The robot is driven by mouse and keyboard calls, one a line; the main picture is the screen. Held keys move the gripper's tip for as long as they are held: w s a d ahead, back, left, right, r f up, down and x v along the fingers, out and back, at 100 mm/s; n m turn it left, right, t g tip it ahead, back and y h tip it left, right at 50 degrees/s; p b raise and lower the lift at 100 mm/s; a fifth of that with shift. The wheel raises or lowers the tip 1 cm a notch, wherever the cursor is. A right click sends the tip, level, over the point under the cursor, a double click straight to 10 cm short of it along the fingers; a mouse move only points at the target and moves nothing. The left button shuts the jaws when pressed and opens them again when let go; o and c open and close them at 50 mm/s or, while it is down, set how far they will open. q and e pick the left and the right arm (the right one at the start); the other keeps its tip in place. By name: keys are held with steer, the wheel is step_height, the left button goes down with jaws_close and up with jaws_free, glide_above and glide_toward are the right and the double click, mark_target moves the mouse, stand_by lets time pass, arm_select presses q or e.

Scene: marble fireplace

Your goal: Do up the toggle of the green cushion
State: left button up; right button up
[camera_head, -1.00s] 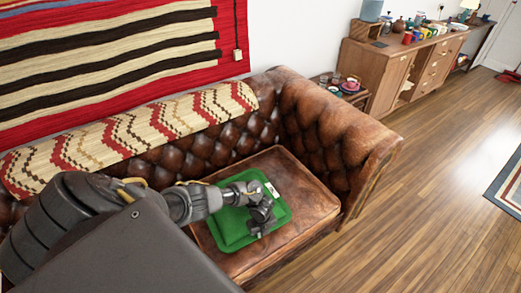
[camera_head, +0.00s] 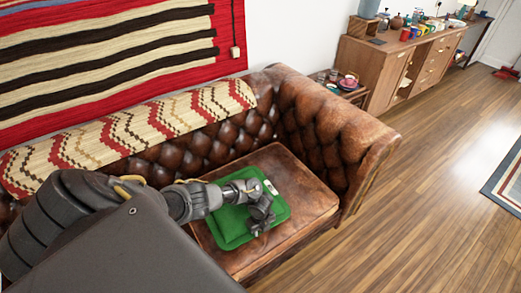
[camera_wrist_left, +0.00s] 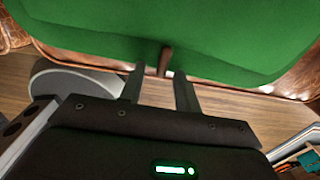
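The green cushion (camera_head: 229,226) lies flat on the brown leather seat. In the left wrist view the cushion (camera_wrist_left: 230,35) fills the top. A slim brown toggle (camera_wrist_left: 165,60) stands out at its edge. My left gripper (camera_wrist_left: 160,80) is open, its fingers apart, with the toggle between the tips or just beyond them. I cannot tell whether a finger touches it. My right gripper is out of view.
The leather sofa's tufted back and right arm (camera_head: 330,125) rise behind and right of the cushion. A patterned throw (camera_head: 120,140) lies over the backrest. A wooden sideboard (camera_head: 385,70) and a small side table stand beyond the arm. The floor at right is clear up to a rug.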

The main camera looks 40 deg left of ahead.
arm_select(q)
step_height(320, 180, up, 11)
steer(key=p, duration=0.3)
steer(key=shift+f, duration=0.1)
stand_by(0.6)
steer(key=s+d+f+n+h, duration=0.1)
steer(key=s+d+f+n, duration=0.25)
steer(key=s+f, duration=0.2)
steer(key=s+d+f+n+t+h, duration=0.1)
steer(key=s+d+f+n, duration=0.1)
steer(key=s+f+n, duration=0.4)
steer(key=s+d+f+n+h, duration=0.1)
steer(key=s+d+f+n, duration=0.2)
steer(key=f, duration=0.4)
steer(key=s+a+f+n+y, duration=0.1)
steer(key=s+f+n, duration=0.2)
steer(key=s, duration=0.9)
steer(key=s+a+f+n+y, duration=0.2)
steer(key=s+f+n, duration=0.2)
steer(key=s, duration=0.8)
steer(key=shift+f, duration=0.15)
